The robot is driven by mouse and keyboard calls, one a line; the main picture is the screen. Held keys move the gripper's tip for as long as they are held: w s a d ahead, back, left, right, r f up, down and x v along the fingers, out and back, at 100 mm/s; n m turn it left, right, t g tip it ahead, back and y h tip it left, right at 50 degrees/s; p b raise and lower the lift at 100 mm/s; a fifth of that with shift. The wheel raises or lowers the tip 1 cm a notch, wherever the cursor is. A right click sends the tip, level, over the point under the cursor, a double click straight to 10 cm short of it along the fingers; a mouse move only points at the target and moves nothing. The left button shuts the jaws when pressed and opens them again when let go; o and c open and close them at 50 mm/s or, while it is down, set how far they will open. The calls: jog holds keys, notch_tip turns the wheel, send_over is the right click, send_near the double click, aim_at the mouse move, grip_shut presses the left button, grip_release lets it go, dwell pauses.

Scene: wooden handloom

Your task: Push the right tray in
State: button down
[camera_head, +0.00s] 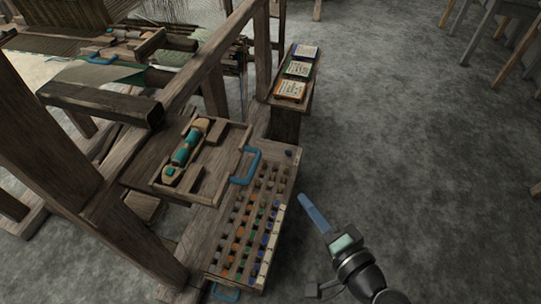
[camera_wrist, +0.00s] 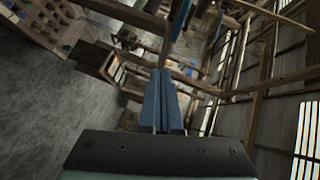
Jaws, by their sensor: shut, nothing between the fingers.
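A wooden tray (camera_head: 158,183) holding a turquoise-and-wood shuttle (camera_head: 186,147) lies on the loom's side in the head view. A blue handle (camera_head: 246,166) is at its right edge. A peg rack (camera_head: 211,268) with coloured spools stands beside it, and a second blue handle (camera_head: 225,294) shows at the rack's near end, partly cut off. I cannot tell for certain which is the right tray. My gripper (camera_head: 303,198) is shut and empty, to the right of the rack and apart from it. Its blue fingers (camera_wrist: 161,74) lie together in the wrist view.
Wooden loom posts (camera_head: 225,62) rise beside the trays. Grey floor (camera_head: 415,150) is open on the right. Stool or table legs (camera_head: 487,38) stand at the top right.

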jog(key=shift+s+d+r+m+p, duration=0.1)
jog(key=shift+s+r+m+p, duration=0.5)
jog(key=shift+s+r+p, duration=0.55)
jog(key=shift+w+f, duration=0.15)
jog(key=shift+w, duration=0.05)
jog(key=s+a+p+x, duration=0.1)
jog(key=a+x, duration=0.1)
jog(key=x, duration=1)
jog(key=shift+a+p, duration=0.4)
jog(key=shift+a, duration=0.1)
jog(key=shift+w, duration=0.1)
